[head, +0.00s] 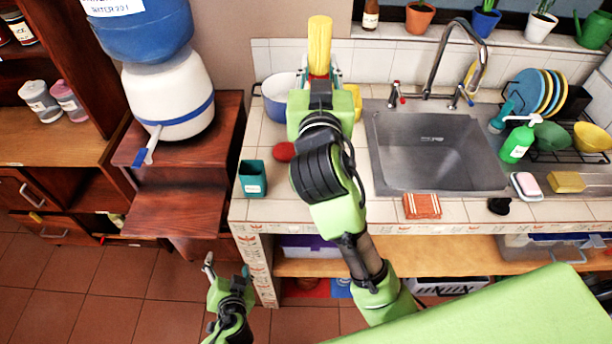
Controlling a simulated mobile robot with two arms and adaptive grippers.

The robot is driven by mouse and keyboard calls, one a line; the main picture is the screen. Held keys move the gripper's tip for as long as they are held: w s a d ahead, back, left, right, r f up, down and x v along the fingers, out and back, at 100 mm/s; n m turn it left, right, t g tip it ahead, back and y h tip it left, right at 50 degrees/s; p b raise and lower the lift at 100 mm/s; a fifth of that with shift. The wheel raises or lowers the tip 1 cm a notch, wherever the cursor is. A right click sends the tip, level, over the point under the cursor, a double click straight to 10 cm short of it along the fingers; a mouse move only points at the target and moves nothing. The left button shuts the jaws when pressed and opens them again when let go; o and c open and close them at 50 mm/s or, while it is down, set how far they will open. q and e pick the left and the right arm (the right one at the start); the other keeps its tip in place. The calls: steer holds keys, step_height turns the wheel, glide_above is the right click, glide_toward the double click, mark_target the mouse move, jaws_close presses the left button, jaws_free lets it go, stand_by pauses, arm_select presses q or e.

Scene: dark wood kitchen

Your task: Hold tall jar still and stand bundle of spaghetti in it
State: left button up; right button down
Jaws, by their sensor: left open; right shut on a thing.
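A yellow bundle of spaghetti (319,45) stands up from my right gripper (320,76). This gripper is shut on its lower part, over the back of the counter left of the sink. My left gripper (227,270) is open and empty, low in front of the counter's left end, above the floor. I cannot make out a tall jar for certain; my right arm hides part of the counter. A teal square container (252,181) with a white label stands at the counter's left edge, apart from both grippers.
A red round thing (284,151) lies on the tiles. The sink (430,150) and tall tap (473,45) are to the right. A water dispenser (168,95) stands left on a wooden stand.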

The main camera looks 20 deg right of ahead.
arm_select(q)
steer(key=w+d+r+t, duration=0.1)
steer(key=r, duration=0.2)
steer(key=w+d+r+t, duration=0.1)
steer(key=r, duration=0.2)
steer(key=d+r, duration=0.2)
steer(key=r, duration=0.2)
steer(key=shift+w+t+h, duration=0.3)
steer(key=shift+w+t, duration=0.1)
steer(key=s+d+r+n+t+h, duration=0.2)
steer(key=d+r+h, duration=0.6)
steer(key=d+r, duration=1.15)
steer(key=r+x, duration=0.2)
steer(key=x, duration=0.9)
steer(key=shift+w+a, duration=0.2)
steer(key=shift+a, duration=0.2)
steer(key=shift+r, duration=0.1)
steer(key=c, duration=1.3)
